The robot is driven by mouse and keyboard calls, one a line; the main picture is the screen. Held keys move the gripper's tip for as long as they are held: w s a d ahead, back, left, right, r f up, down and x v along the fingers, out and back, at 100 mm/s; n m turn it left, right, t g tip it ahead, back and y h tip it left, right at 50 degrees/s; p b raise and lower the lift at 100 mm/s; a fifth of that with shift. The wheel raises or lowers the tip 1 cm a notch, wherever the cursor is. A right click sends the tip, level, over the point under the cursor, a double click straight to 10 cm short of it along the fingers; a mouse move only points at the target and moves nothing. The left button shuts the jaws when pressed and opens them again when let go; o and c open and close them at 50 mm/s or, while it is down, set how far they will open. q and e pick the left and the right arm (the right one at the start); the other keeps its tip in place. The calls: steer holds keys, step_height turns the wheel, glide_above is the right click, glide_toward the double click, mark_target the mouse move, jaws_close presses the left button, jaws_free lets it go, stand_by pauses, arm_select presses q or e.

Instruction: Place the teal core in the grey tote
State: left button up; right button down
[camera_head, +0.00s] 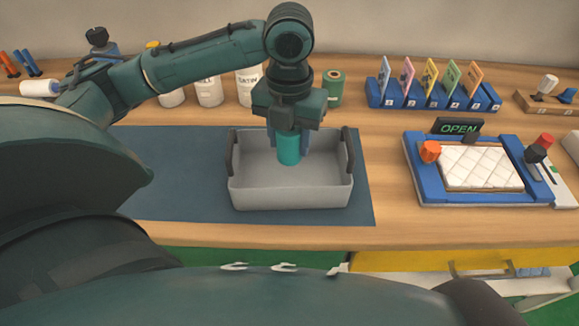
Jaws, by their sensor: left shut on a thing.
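The grey tote (290,195) is an open bin with dark handles at its left and right ends, standing on a dark blue mat. My left gripper (288,135) points straight down over the back part of the tote. It is shut on the teal core (289,151), a short upright cylinder. The core's lower end shows against the tote's inside; I cannot tell whether it touches the floor of the tote. The gripper hides the core's upper part. My right gripper is not in view.
A blue frame (416,178) with a quilted white pad (482,167) and an OPEN sign (457,127) stands at right. Behind are white containers (209,91), a green spool (333,86) and a blue card rack (432,98). The mat (185,172) left of the tote is clear.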

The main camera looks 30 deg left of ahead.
arm_select(q)
step_height(320, 180, down, 6)
steer(key=shift+f+b, duration=0.25)
steer(key=shift+b, duration=0.05)
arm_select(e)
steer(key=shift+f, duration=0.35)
arm_select(q)
steer(key=o, duration=1)
steer(key=shift+f, duration=0.1)
steer(key=shift+c, duration=0.2)
step_height(320, 180, up, 12)
steer(key=p, duration=0.1)
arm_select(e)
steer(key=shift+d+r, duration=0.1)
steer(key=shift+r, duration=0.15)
